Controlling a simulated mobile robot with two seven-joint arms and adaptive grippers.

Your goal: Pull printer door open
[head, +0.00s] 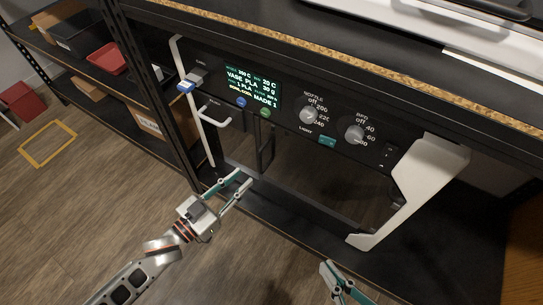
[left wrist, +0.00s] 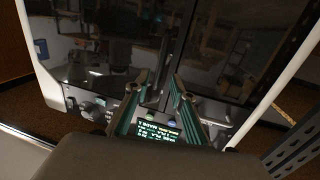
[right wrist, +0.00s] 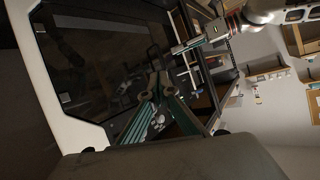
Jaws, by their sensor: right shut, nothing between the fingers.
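The printer has a white frame (head: 425,185) and a dark glass door (head: 320,185), which looks shut. A dark upright handle bar (head: 266,148) shows on the door, and it also shows between my finger lines in the left wrist view (left wrist: 164,62). My left gripper (head: 245,178) is open in front of the door, low and left of the bar. Its fingers do not appear to touch the bar. My right gripper (head: 327,266) is shut and empty, low in the head view, apart from the door. The door also fills the left of the right wrist view (right wrist: 100,60).
Above the door is a control panel with a green screen (head: 252,85), a left knob (head: 308,114) and a right knob (head: 354,133). A white side handle (head: 215,122) sits at the left. A shelf at far left holds a red tray (head: 107,58). The wooden floor is open.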

